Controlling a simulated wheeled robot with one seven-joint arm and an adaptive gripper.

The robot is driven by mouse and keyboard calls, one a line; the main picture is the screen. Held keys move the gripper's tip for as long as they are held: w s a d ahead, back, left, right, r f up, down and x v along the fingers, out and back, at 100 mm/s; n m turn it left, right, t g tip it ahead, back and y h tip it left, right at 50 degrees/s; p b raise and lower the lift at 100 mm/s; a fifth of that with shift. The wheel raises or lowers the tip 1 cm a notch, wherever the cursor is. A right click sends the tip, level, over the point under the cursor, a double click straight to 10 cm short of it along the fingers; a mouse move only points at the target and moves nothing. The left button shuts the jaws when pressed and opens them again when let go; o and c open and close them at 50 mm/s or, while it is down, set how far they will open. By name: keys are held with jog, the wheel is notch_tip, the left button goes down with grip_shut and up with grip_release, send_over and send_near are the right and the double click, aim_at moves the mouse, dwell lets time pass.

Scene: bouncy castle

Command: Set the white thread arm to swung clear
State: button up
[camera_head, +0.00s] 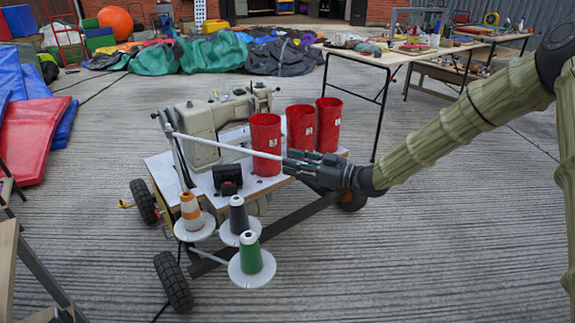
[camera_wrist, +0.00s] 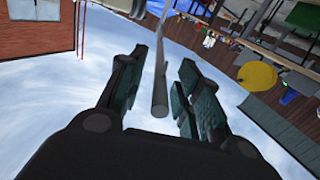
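The white thread arm (camera_head: 215,144) is a thin pale rod in the head view. It runs from the top of an upright post at the left of the sewing machine (camera_head: 215,125) across to the right, in front of the red cylinders, with its free end at my gripper (camera_head: 291,163). In the wrist view the rod (camera_wrist: 160,75) reaches in between the two dark fingers of my gripper (camera_wrist: 156,80), its blunt end deep between them. Gaps show on both sides of the rod, so my gripper is open around it.
The machine stands on a wheeled white-topped cart (camera_head: 160,168). Red cylinders (camera_head: 266,145) stand close behind my gripper. Thread cones, orange (camera_head: 190,208), grey (camera_head: 238,214) and green (camera_head: 250,253), sit at the front. A black box (camera_head: 228,178) lies below the rod. Open paving lies right.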

jog(key=shift+x, duration=1.1)
jog(key=shift+c, duration=0.2)
grip_shut()
